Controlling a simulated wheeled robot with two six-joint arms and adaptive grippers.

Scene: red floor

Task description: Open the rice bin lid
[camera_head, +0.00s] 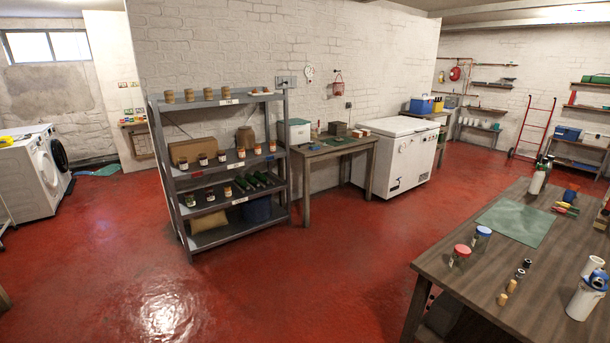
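No container in the head view is clearly marked as a rice bin. A small white box with a grey-green lid (299,131) stands at the left end of the wooden side table (340,146), beside the shelf rack; its lid looks shut. I cannot tell whether it is the rice bin. A white chest freezer (398,160) with its lid down stands right of that table. Neither of my grippers shows in this view.
A grey metal shelf rack (222,171) with jars and bottles stands against the white brick wall. A wooden workbench (477,281) with jars and a green mat (515,222) fills the lower right. White washing machines (28,178) stand at far left. The red floor (300,285) between is clear.

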